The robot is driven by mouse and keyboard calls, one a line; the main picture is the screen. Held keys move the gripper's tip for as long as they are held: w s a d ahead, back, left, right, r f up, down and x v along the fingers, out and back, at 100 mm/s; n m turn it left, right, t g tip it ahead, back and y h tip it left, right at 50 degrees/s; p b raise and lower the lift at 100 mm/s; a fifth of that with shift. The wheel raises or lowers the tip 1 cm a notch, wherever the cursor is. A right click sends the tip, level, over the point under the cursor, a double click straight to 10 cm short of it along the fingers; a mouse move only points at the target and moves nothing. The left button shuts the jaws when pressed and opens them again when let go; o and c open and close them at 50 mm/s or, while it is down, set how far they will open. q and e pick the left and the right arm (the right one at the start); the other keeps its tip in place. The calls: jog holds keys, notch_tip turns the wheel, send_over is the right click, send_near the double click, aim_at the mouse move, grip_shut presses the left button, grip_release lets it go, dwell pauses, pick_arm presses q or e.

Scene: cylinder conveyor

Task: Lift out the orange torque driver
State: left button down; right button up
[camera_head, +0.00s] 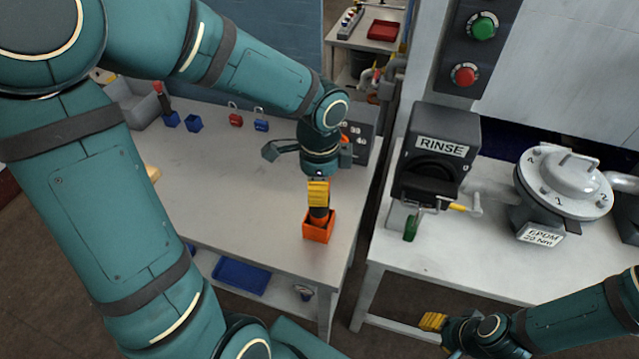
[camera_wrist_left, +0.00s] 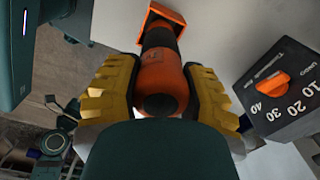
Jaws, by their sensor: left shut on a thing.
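The orange torque driver (camera_head: 319,214) stands roughly upright with its lower end at the orange holder (camera_head: 318,234), near the table's right front edge. In the left wrist view the driver (camera_wrist_left: 160,75) shows an orange and black body, and its far end meets the orange holder (camera_wrist_left: 166,14). How deep it sits is hidden. My left gripper (camera_head: 318,194) is shut on the driver from above, with ribbed yellow fingers (camera_wrist_left: 160,92) on both sides of its body. My right gripper (camera_head: 433,322) is low at the right, away from the tables; its finger gap is not clear.
A dark dial box with an orange knob (camera_wrist_left: 285,88) stands beside the driver. Blue holders (camera_head: 193,123) and small red and blue padlocks (camera_head: 236,119) stand at the table's back. The RINSE unit (camera_head: 437,150) and the round EPDM valve (camera_head: 563,185) occupy the right bench, across a gap.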

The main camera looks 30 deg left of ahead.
pick_arm(q)
jog(key=c, duration=1.3)
grip_release()
jog(key=shift+c, duration=0.2)
grip_shut()
jog(key=shift+r+p, duration=3.35)
jog(key=shift+r, duration=0.4)
pick_arm(e)
notch_tip(320, 180, up, 7)
jog(key=w, duration=0.2)
jog(key=shift+d+f+t, duration=0.15)
jog(key=shift+d+t, duration=0.05)
jog(key=shift+t, duration=0.1)
